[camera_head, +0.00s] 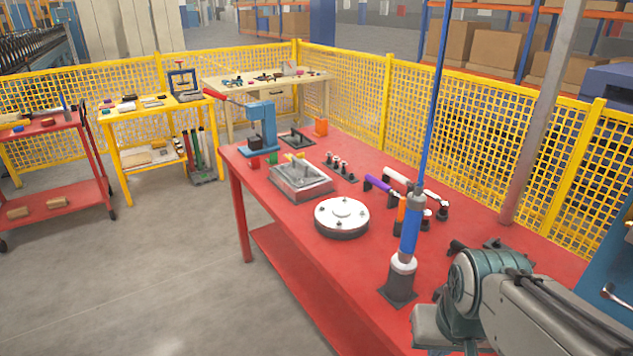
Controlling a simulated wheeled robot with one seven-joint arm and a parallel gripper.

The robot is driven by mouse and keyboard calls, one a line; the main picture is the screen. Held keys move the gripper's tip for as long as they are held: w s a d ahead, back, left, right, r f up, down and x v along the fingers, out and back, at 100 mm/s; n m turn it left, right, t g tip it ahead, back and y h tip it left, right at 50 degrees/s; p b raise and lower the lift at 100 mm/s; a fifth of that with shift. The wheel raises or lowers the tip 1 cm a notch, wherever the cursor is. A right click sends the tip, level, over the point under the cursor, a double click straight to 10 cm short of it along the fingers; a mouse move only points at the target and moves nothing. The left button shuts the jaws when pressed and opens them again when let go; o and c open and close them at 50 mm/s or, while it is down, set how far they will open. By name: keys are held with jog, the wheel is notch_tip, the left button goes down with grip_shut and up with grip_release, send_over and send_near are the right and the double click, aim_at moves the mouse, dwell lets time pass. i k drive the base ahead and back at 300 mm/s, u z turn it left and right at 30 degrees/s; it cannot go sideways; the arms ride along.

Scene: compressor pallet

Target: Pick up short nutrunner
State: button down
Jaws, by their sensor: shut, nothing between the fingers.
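Several long tools stand or lie on the red workbench (290,220), and I cannot tell for certain which is the short nutrunner. A purple-handled tool (381,184) and a white-bodied tool (397,176) lie at the back right of the bench on dark holders. An orange-bodied tool (401,209) is just in front of them, partly hidden by a blue tool (410,238). The blue tool stands upright in a dark-based holder below a long blue line. My teal and grey arm reaches in at the lower right. I cannot make out my gripper's fingers.
A round metal flange (341,216) and a metal housing (300,180) sit mid-bench. A blue press (262,128) stands at the far end. A grey post (540,115) and yellow mesh fence (340,85) run behind. The floor left of the bench is clear.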

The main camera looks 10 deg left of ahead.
aim_at(404, 262)
jog(key=k, duration=0.5)
jog(key=u, duration=2.05)
jog(key=i, duration=1.35)
jog(key=z, duration=2.6)
